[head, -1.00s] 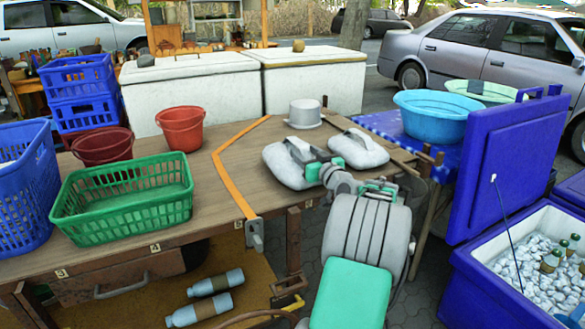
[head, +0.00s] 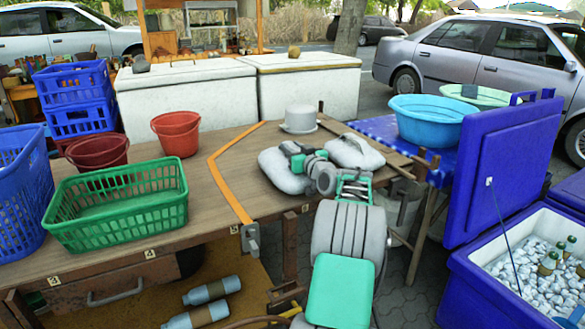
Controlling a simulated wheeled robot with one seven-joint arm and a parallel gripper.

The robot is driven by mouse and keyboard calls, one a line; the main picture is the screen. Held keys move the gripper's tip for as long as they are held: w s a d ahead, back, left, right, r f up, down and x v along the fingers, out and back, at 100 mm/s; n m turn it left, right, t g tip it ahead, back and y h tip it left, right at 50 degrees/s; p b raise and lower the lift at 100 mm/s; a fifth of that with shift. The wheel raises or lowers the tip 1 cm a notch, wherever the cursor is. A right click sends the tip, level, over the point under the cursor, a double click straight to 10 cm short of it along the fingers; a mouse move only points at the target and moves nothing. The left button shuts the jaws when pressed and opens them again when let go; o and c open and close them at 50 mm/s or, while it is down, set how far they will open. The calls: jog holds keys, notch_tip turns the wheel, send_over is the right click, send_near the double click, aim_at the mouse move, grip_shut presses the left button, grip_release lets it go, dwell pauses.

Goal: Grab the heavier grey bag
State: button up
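Two grey bags lie on the wooden table. The left grey bag (head: 276,172) is partly covered by my gripper and wrist. The right grey bag (head: 355,153) lies just behind and to the right, with a dark handle on top. My gripper (head: 292,150) is at the top of the left bag, by its handle area. My arm reaches in from the lower middle. The fingertips are small and partly hidden, so I cannot tell if they are closed on the handle. The left bag appears to rest on the table.
The wooden table (head: 215,212) also holds an orange strip (head: 226,180), a grey hat-like object (head: 300,118), a green basket (head: 118,212) and red buckets (head: 177,133). A blue cooler lid (head: 505,165) stands upright at the right. White chests stand behind.

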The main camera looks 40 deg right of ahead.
grip_shut()
dwell(0.8)
jog(key=shift+r, duration=0.25)
